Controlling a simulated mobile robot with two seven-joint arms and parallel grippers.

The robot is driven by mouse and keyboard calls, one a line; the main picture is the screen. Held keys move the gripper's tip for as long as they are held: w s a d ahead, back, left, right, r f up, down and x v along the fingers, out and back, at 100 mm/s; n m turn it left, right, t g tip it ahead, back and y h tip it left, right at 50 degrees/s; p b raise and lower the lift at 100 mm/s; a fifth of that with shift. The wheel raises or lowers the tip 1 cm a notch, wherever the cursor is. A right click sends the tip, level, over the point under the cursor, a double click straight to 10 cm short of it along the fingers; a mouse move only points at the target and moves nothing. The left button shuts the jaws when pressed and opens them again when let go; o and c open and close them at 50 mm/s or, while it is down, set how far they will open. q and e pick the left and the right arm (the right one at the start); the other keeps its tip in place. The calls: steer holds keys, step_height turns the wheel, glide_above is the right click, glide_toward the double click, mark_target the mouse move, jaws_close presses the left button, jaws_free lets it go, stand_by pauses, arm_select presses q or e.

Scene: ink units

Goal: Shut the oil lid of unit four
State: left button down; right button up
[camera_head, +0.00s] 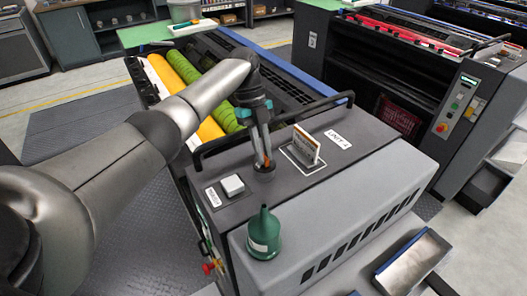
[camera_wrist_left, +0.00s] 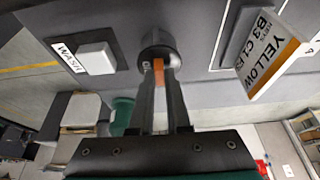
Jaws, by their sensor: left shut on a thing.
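Unit four (camera_head: 375,165) is the grey-topped press with a "UNIT 4" label (camera_head: 338,139) on its top. A small dark round fitting, which looks like the oil lid (camera_head: 263,172), sits on this top; it also shows in the left wrist view (camera_wrist_left: 157,49). An orange tab (camera_wrist_left: 158,72) stands at the fitting. My left gripper (camera_head: 264,160) points down at it, its narrow fingers shut on the orange tab. The fingers hide part of the fitting, and I cannot tell how far the lid is open. My right gripper is not in view.
A white "WASH" button (camera_head: 232,184) is left of the fitting. A card (camera_head: 306,146) stands upright to its right. A green oil can (camera_head: 263,233) stands in front. A black rail (camera_head: 270,122) runs behind. A neighbouring unit (camera_head: 400,95) is at the right.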

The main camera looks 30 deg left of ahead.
arm_select(q)
steer(key=c, duration=0.9)
jaws_free()
steer(key=shift+p+v, duration=0.6)
steer(key=shift+v, duration=7.05)
steer(key=shift+d, duration=0.1)
steer(key=shift+s, duration=0.15)
